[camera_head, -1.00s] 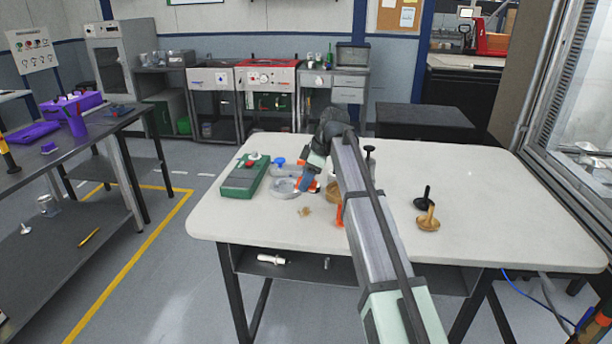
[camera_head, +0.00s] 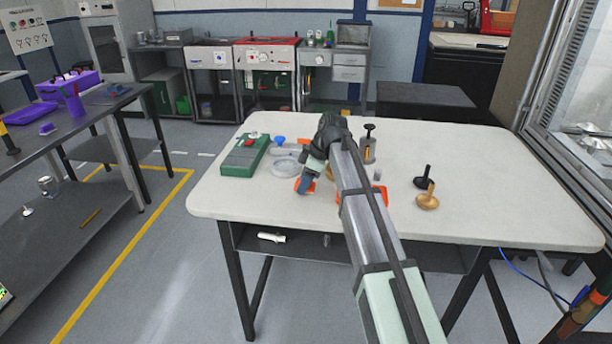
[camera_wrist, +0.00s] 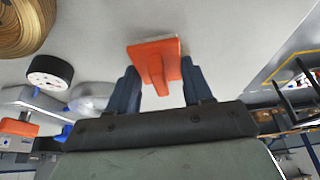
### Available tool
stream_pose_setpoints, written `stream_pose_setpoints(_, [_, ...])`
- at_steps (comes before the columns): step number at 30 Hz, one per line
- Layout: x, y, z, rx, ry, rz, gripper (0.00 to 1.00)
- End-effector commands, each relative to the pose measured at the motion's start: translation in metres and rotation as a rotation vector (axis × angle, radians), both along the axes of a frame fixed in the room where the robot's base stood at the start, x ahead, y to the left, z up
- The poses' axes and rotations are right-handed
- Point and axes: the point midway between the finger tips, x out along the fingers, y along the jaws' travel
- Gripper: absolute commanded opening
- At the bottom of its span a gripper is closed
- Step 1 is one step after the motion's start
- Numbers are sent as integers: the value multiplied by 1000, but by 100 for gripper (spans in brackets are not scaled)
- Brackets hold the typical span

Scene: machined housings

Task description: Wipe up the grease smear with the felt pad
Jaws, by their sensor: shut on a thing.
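My gripper (camera_wrist: 158,84) is shut on the upright handle of an orange felt pad (camera_wrist: 142,51), which has a flat square base. In the head view my gripper (camera_head: 305,182) points down at the left part of the pale table, right of the green case, with a little orange of the pad (camera_head: 311,188) showing at its tips. The pad is at or very close to the tabletop; I cannot tell whether it touches. No grease smear shows in either view now; the spot where a brownish mark showed earlier is covered by my gripper and the pad.
The pale table (camera_head: 470,235) holds a green case (camera_head: 243,160), a clear round dish (camera_head: 286,165), a black-topped plunger (camera_head: 369,143), and black (camera_head: 424,178) and gold (camera_head: 428,198) knobs. Another orange item (camera_head: 380,196) is partly behind my arm. The table's right side is mostly clear.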

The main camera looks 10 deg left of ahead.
Motion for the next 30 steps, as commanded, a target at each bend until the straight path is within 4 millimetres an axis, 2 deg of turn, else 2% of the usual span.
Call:
stream_pose_setpoints(1, [-8,0,-3,0,1,0,22])
stream_pose_setpoints(15, [-47,-1,-2,0,0,-1,22])
stream_pose_setpoints(18, [-31,1,2,0,-1,-1,22])
stream_pose_setpoints(20, [-26,0,-3,0,0,-1,22])
stream_pose_setpoints(30, [6,1,-3,0,-1,-1,22])
